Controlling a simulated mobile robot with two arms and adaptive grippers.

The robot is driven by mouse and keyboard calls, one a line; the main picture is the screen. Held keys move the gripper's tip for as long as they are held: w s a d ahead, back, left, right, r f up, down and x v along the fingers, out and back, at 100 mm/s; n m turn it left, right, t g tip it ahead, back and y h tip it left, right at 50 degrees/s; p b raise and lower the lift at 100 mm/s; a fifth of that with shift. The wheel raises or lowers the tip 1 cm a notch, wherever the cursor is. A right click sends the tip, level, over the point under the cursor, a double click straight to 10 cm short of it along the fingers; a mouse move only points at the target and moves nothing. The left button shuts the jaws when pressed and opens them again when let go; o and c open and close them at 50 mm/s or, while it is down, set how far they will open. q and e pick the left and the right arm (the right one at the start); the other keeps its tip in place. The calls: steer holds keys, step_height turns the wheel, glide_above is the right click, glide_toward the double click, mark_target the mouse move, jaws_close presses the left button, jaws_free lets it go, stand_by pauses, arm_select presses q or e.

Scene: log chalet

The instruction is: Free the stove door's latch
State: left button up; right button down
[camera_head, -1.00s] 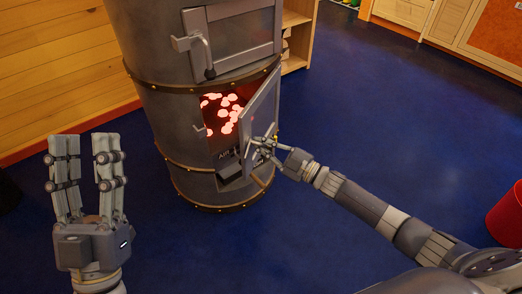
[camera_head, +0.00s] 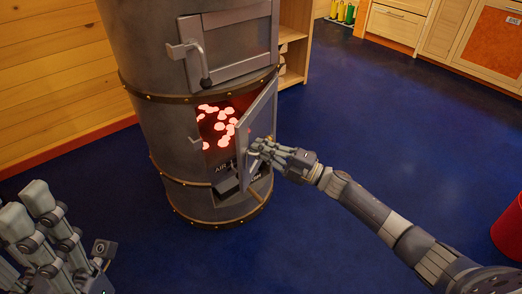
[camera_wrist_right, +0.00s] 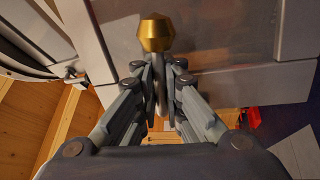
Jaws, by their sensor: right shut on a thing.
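The grey round stove (camera_head: 165,130) stands ahead in the head view. Its lower door (camera_head: 263,112) is ajar, and glowing embers (camera_head: 217,125) show inside. My right gripper (camera_head: 257,150) is at the outer face of that door. In the right wrist view, the right gripper's fingers (camera_wrist_right: 160,80) are closed around a thin grey handle stem (camera_wrist_right: 160,98) with a brass knob (camera_wrist_right: 157,33) beyond the tips. The door's latch edge is hard to make out. My left gripper (camera_head: 35,215) is empty, fingers apart, at the lower left, partly cut off.
The stove's upper door (camera_head: 235,45) is closed, with a curved handle (camera_head: 203,62). A wooden shelf (camera_head: 293,40) stands behind the stove. A red bin (camera_head: 508,228) is at the right edge. The blue floor (camera_head: 400,130) is largely clear.

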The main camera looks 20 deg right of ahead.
steer(key=shift+s+a+f, duration=0.1)
steer(key=shift+s+f, duration=0.05)
steer(key=shift+f, duration=0.1)
steer(key=c, duration=1.7)
jaws_free()
steer(key=shift+r, duration=0.15)
